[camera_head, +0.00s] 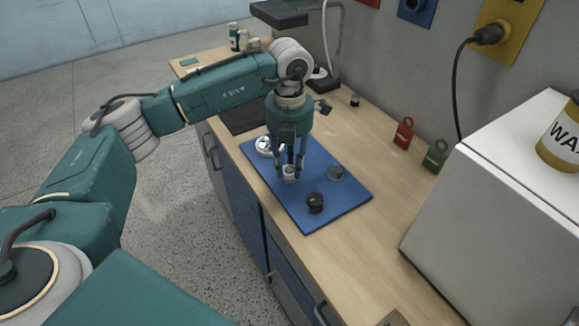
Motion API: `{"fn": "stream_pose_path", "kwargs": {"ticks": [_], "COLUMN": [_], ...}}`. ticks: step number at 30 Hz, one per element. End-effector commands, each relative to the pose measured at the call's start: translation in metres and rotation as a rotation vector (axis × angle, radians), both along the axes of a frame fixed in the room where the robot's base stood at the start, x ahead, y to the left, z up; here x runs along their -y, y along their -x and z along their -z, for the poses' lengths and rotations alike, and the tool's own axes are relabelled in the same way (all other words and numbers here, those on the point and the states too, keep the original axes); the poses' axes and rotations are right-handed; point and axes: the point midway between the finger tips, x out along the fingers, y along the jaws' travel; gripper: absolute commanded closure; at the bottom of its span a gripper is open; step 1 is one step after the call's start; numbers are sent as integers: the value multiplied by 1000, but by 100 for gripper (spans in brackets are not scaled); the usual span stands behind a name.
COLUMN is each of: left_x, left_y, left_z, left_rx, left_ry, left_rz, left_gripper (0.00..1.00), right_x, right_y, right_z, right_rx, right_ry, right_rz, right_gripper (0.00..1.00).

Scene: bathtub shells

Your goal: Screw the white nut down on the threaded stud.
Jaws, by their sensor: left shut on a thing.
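My left gripper (290,170) points straight down over the blue mat (325,221) on the workbench. I cannot tell whether the piece touches anything below. My right gripper is not in view.
On the mat are a dark round part (315,203), a grey round part (335,173) and a white round part (264,147) behind the fingers. Red (403,133) and green (436,155) padlock-shaped tags are near the wall. A white box (480,215) stands right.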

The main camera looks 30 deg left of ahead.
Motion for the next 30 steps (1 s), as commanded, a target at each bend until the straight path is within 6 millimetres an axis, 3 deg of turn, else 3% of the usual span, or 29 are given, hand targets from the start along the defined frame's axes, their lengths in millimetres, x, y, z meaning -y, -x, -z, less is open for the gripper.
{"fn": "stream_pose_path", "kwargs": {"ticks": [5, 6, 9, 15, 17, 25, 30], "left_x": [0, 0, 0, 0, 0, 0, 0], "left_y": [0, 0, 0, 0, 0, 0, 0], "left_z": [-1, -1, -1, -1, 0, 0, -1], "left_rx": [2, 2, 2, 1, 0, 0, -2], "left_ry": [0, 0, 0, 0, 0, 0, 0], "left_rz": [3, 2, 1, 1, 1, -5, -192], "left_gripper": [99, 71, 51, 51, 57, 57, 57], "right_x": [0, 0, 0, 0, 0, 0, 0], "right_y": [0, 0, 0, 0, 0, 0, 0], "right_z": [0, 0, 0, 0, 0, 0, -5], "right_rx": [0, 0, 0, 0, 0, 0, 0], "right_ry": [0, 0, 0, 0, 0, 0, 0], "right_rz": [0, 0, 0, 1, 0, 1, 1], "right_gripper": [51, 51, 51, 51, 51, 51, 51]}}
